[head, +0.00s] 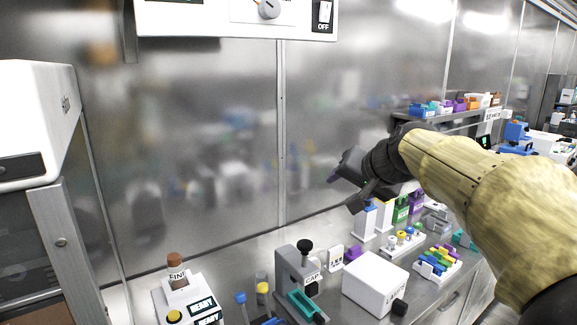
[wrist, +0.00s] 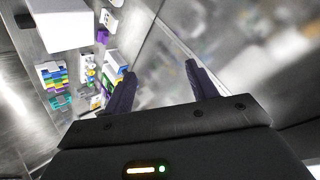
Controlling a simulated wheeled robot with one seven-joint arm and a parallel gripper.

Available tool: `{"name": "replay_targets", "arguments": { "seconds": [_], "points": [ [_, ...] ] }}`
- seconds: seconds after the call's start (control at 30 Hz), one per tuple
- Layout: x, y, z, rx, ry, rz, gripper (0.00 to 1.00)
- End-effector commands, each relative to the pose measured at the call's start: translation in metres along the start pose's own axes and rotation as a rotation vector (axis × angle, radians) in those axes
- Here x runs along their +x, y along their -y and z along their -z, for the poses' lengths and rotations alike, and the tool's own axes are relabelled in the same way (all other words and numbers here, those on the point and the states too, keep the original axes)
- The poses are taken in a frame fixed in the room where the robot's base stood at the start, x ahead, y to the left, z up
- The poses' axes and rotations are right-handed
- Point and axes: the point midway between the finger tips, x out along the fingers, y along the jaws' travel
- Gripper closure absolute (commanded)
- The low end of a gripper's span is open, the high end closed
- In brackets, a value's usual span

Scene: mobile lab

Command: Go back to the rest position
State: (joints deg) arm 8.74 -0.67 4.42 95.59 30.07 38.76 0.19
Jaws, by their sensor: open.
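My gripper (head: 349,184) is at the end of my tan-sleeved arm, raised above the back of the steel bench in the head view. In the wrist view its two dark fingers (wrist: 160,88) stand well apart with nothing between them. The gripper is open and empty, pointing toward the steel back wall. It looks clear of the bench objects, though how far it is from the white and blue items below it is hard to tell.
A white box (head: 375,283), a grey clamp-like device (head: 297,280) and a rack of coloured pieces (head: 436,261) stand on the bench below. A white unit with an OFF switch (head: 235,18) hangs above. A shelf of coloured bins (head: 455,105) is at the right. Open air lies left of the gripper.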

Motion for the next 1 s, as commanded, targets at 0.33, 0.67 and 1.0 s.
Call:
{"name": "replay_targets", "arguments": {
  "seconds": [0.33,0.67,1.0],
  "points": [
    [0.055,-0.116,-0.157,-0.142,0.272,-0.264,0.43],
    [0.046,-0.185,-0.277,-0.297,0.485,-0.376,0.43],
    [0.017,-0.199,-0.314,-0.374,0.583,-0.401,0.43]
  ]
}}
